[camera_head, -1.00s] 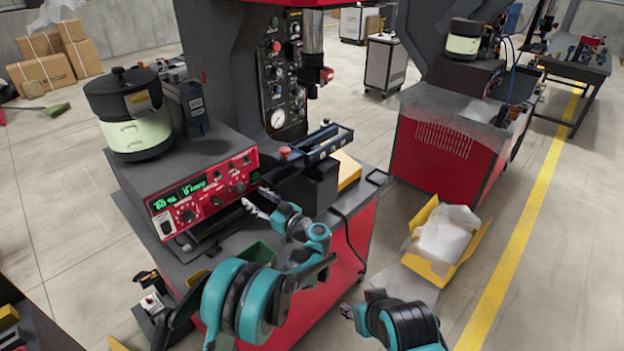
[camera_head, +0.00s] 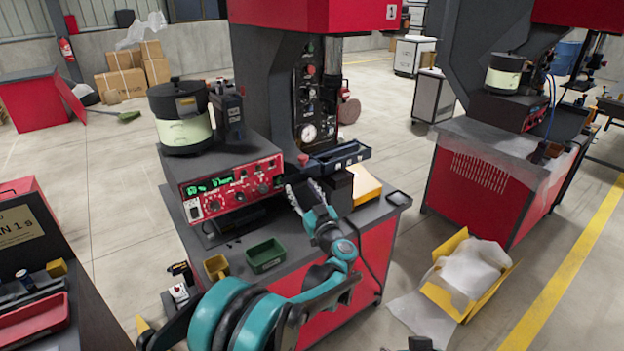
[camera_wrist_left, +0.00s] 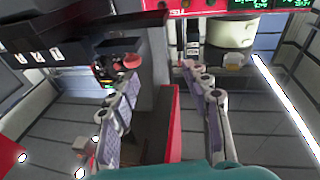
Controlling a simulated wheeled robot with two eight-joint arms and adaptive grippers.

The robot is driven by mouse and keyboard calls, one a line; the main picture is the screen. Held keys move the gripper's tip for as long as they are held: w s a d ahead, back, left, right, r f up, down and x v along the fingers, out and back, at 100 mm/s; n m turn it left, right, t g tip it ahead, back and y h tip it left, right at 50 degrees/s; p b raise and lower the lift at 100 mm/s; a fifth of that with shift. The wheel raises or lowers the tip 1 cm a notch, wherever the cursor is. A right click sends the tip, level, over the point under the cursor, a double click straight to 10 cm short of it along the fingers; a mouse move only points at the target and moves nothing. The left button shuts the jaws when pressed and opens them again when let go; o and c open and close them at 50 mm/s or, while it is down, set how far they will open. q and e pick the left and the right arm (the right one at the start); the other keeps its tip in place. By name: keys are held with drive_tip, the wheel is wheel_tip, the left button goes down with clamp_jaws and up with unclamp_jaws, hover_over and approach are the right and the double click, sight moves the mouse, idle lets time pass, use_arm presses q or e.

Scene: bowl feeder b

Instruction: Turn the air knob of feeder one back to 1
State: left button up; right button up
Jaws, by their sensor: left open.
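Feeder one's red control panel (camera_head: 235,190) is at the left centre of the head view, with a green lit display (camera_head: 210,186) and several dark knobs. One knob (camera_head: 240,197) is near its middle and another (camera_head: 263,189) near its right end; their labels and settings are too small to read. My left gripper (camera_head: 296,193) is open and empty, just right of and a little below the panel's right end, touching no knob that I can see. In the left wrist view its two fingers (camera_wrist_left: 160,82) are spread, and part of the panel (camera_wrist_left: 225,8) shows along the top.
The feeder bowl (camera_head: 183,130) stands on the control box. A dark tray-like bar (camera_head: 340,155) juts out right above my left gripper. A green bin (camera_head: 265,256) and a yellow bin (camera_head: 216,267) sit on the bench below.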

use_arm(q)
wheel_tip(320, 180, up, 8)
drive_tip(key=s+m+t+h, duration=0.2)
drive_tip(key=h, duration=0.2)
drive_tip(key=shift+s+d+f+m, duration=0.2)
drive_tip(key=shift+d+f+m, duration=0.05)
drive_tip(key=shift+d+m, duration=0.15)
drive_tip(key=s+a+r+m+g+h, duration=0.15)
drive_tip(key=s+m+g+h, duration=0.35)
drive_tip(key=s+h, duration=0.65)
drive_tip(key=s+a+f+g+y, duration=0.2)
drive_tip(key=s+a+f, duration=0.2)
drive_tip(key=s+f, duration=0.3)
drive_tip(key=s+a+f+n+g+y, duration=0.1)
drive_tip(key=s+f, duration=0.5)
drive_tip(key=s, duration=0.6)
drive_tip(key=s+a+f+n+g+y, duration=0.1)
drive_tip(key=s+a+f+g+y, duration=0.3)
drive_tip(key=s+a+f, duration=0.3)
drive_tip(key=s+a+g, duration=0.1)
drive_tip(key=s, duration=0.2)
drive_tip(key=shift+f, duration=0.35)
drive_tip(key=shift+a, duration=0.1)
